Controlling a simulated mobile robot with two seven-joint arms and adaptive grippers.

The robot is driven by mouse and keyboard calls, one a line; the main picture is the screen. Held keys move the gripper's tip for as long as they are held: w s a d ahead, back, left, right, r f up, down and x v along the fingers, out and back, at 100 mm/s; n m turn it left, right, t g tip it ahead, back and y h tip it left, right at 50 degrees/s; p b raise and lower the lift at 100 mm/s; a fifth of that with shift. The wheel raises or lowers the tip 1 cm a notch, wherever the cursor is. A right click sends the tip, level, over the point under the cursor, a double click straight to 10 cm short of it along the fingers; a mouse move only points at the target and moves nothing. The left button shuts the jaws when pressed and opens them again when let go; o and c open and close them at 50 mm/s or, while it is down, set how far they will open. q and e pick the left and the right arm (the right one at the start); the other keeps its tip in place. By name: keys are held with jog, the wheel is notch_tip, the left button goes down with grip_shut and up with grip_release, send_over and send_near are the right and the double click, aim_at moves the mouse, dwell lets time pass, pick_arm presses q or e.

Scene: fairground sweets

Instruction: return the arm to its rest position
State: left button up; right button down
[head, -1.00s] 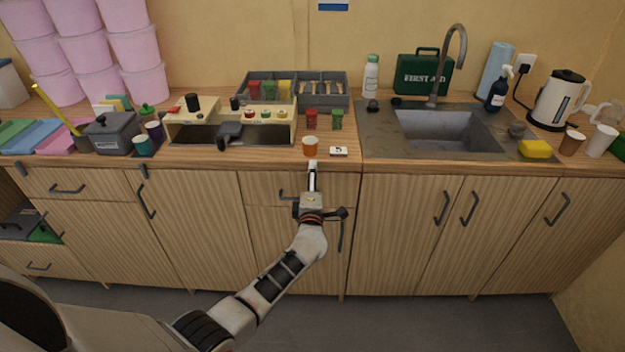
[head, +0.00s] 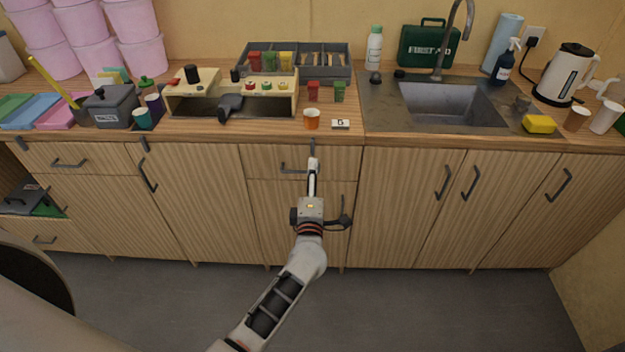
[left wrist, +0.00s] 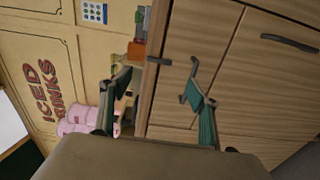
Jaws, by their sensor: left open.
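My left gripper (head: 313,165) hangs in front of the drawer fronts, just below the worktop edge in the picture. Its two fingers show apart in the left wrist view (left wrist: 160,103), with nothing held between them. The arm reaches up from the bottom of the head view, bent at the elbow. An orange cup (head: 311,119) stands upright on the worktop, beyond the fingertips and apart from them. My right gripper is not in view.
The wooden worktop (head: 210,138) edge and a drawer handle (head: 297,169) are close to the gripper. A sink (head: 450,103) is at the right. The grey floor (head: 440,310) in front of the cabinets is clear.

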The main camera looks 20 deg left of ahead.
pick_arm(q)
jog(key=shift+s, duration=0.2)
dwell(0.4)
jog(key=s+f+m+g+h, duration=0.2)
jog(key=s+f+m, duration=0.4)
jog(key=s+m, duration=0.2)
jog(key=s+a+f+m+g+h, duration=0.1)
jog(key=s+f+m, duration=0.5)
jog(key=s, duration=0.7)
jog(key=s+f+m+g+h, duration=0.4)
jog(key=s+f+m, duration=0.2)
jog(key=s+m, duration=0.4)
jog(key=shift+s+a+f+m, duration=0.2)
jog(key=shift+a+f+m, duration=0.1)
jog(key=shift+a+m, duration=0.15)
